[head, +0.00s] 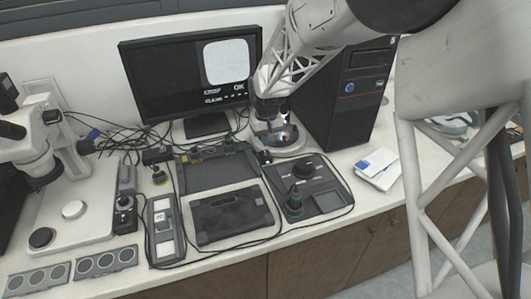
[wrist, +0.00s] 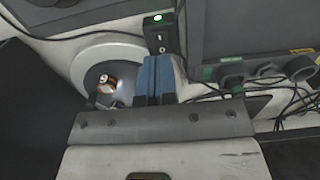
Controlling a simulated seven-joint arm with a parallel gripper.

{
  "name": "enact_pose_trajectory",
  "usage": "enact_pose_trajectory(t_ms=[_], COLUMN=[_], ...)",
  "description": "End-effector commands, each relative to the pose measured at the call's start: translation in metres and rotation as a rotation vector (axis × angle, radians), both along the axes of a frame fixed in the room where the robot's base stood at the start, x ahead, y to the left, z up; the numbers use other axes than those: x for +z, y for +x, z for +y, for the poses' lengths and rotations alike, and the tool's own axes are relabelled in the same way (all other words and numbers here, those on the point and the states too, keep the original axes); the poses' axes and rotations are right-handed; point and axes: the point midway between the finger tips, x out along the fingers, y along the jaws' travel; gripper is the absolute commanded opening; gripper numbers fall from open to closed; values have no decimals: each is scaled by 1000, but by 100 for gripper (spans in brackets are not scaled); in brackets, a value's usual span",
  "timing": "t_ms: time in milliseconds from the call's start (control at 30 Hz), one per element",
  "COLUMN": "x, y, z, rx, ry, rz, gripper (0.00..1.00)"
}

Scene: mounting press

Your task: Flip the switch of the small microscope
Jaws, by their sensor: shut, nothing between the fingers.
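The small microscope (head: 283,142) stands in front of the black computer tower, partly hidden behind my arm in the head view. Its pale round base (wrist: 82,66) is on the left of the wrist view, with a shiny copper-coloured part on its stage. A small black switch box (wrist: 152,40) with a green light and white marks lies beside the base; it also shows in the head view (head: 265,157). My gripper (wrist: 157,62) has its blue fingers shut together and empty. The fingertips appear just below the switch box in the wrist view; whether they touch it I cannot tell.
A monitor (head: 190,75) stands left of the microscope and the tower (head: 345,95) right behind it. A control panel with knobs (head: 322,180) lies in front, with loose cables around. A larger microscope (head: 75,200) is at the left. A white box (head: 377,170) lies to the right.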

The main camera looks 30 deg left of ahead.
Motion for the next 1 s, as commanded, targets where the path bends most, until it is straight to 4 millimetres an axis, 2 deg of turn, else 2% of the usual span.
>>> enact_pose_trajectory(t_ms=[400,1000], x=[22,24], y=[0,0], z=[0,0], rx=[0,0], ry=[1,0], rz=[-1,0], gripper=[0,0])
